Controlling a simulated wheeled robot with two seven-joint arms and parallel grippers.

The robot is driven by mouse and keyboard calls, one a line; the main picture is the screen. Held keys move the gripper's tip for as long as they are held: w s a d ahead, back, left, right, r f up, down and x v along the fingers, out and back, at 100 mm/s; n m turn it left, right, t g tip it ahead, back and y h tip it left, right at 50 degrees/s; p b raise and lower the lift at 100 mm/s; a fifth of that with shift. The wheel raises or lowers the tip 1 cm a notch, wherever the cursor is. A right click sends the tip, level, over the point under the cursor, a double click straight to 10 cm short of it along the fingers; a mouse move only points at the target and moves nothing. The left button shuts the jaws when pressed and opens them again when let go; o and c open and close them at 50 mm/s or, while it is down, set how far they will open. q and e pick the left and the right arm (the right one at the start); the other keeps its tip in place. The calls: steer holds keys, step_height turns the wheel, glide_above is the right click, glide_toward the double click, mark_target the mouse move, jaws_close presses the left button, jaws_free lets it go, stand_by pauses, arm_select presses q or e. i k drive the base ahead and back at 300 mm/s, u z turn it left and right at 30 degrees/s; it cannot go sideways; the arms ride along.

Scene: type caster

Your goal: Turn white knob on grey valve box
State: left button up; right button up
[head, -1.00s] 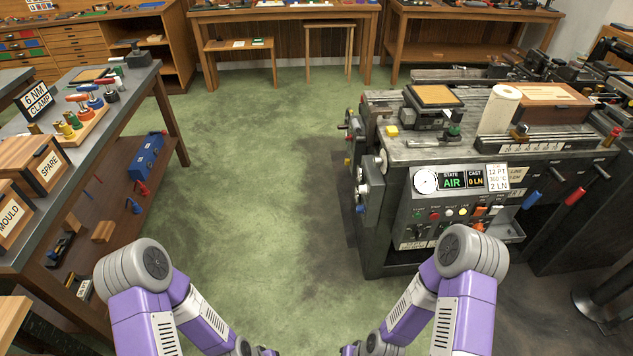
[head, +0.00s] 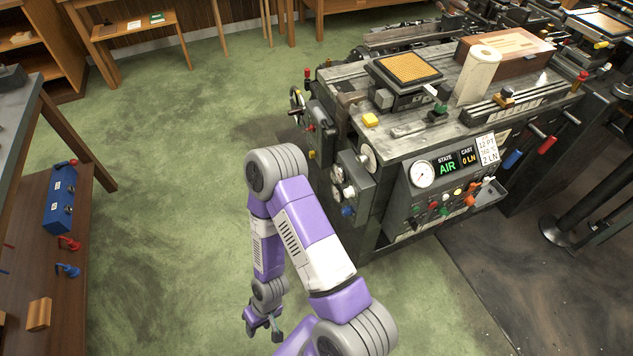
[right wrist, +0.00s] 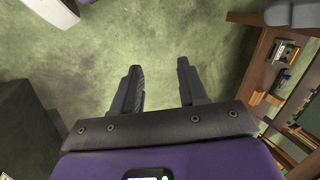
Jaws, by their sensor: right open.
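A grey box (head: 356,177) is mounted on the left side of the casting machine in the head view. Pale round knobs (head: 349,191) and a blue knob sit at its outer face; they are too small to tell exactly which is the valve's white knob. My right gripper (head: 264,329) hangs low over the green floor, left of and below the box, well apart from it. In the right wrist view my right gripper (right wrist: 160,84) has its fingers spread with only floor between them. My left gripper is not in view.
The casting machine (head: 400,190) has a front panel with a gauge, an AIR display and coloured buttons. Another grey unit with handwheels (head: 318,128) sits farther back on its side. A wooden bench (head: 75,250) stands at left. Green floor between is clear.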

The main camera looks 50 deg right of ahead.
mark_target(349, 192)
steer(key=z, duration=0.7)
steer(key=i, duration=0.95)
steer(key=z, duration=0.95)
